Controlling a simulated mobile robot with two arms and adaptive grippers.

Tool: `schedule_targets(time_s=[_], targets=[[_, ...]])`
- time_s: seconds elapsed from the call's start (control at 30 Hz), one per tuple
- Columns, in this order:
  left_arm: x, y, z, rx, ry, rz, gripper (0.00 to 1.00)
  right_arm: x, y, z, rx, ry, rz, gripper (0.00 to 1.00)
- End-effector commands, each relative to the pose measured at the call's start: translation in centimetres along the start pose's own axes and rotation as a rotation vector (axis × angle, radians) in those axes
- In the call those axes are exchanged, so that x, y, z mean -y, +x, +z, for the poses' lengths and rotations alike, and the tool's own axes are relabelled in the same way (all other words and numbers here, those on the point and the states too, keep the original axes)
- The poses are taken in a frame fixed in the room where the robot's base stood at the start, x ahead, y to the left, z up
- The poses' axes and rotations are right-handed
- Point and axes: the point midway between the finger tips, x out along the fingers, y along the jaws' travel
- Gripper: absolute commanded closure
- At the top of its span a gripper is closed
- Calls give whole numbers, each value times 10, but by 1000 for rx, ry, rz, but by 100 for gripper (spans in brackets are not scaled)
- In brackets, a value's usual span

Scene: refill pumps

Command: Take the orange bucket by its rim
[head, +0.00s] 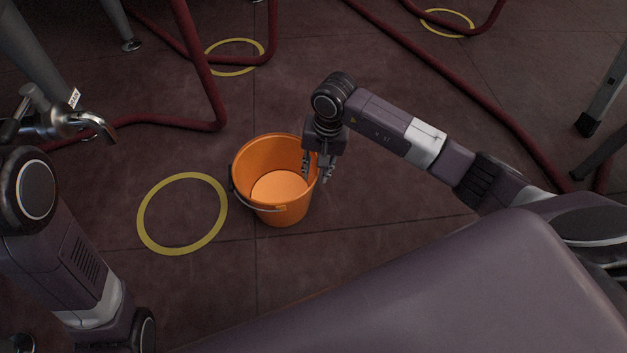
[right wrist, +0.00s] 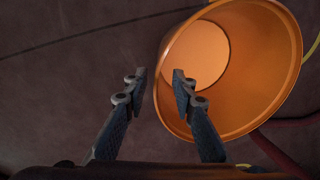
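The orange bucket (head: 281,208) stands upright on the dark tiled floor in the head view, empty, with its handle hanging down the near side. My right gripper (head: 317,172) points down at the bucket's right rim. In the right wrist view the bucket (right wrist: 278,60) fills the upper right, and the two fingers of my right gripper (right wrist: 160,88) are spread apart. One finger overlaps the bucket's opening and the other is outside over the floor, with the rim between them. Contact with the rim cannot be told. My left arm shows at the left of the head view, but its fingers are out of sight.
A yellow ring (head: 146,233) is marked on the floor left of the bucket, with two more further back. A metal tap (head: 83,121) juts in at the left. Dark red hoses (head: 207,100) and grey metal legs (head: 608,88) stand around. The floor around the bucket is clear.

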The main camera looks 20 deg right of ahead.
Motion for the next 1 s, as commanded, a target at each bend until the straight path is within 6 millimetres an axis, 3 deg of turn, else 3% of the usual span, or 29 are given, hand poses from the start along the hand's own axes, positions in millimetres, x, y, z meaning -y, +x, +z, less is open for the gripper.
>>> schedule_targets(time_s=[0.1,0.33,1.0], targets=[[0,0,0,-1,0,0,60,0,-25,-1,-4,-2,-1,75],[0,0,0,-1,0,0,60,0,-51,0,1,0,1,75],[0,0,1,2,-1,-1,60,3,-54,6,15,5,-10,75]])
